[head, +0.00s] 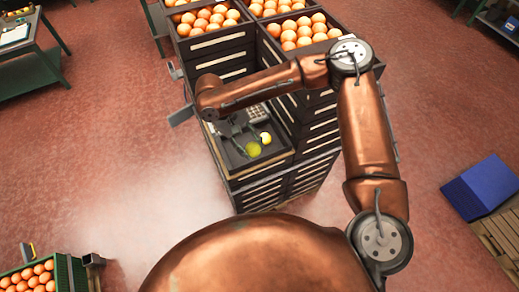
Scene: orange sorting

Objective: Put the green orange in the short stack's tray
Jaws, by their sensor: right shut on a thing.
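The short stack of dark crates stands in the middle, with a dark tray (229,158) on top. The green orange (253,149), yellow-green here, is at the fingertips of my right gripper (246,138), inside the tray's outline. My right gripper is shut on it, pointing down, with its arm reaching in from the right. Whether the fruit touches the tray floor cannot be told. My left gripper is not in view.
Taller stacks with crates of oranges (208,18) (303,30) rise directly behind the tray. A green crate of oranges (66,272) is at lower left. A blue box (482,187) is at right. Open red floor lies left of the stack.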

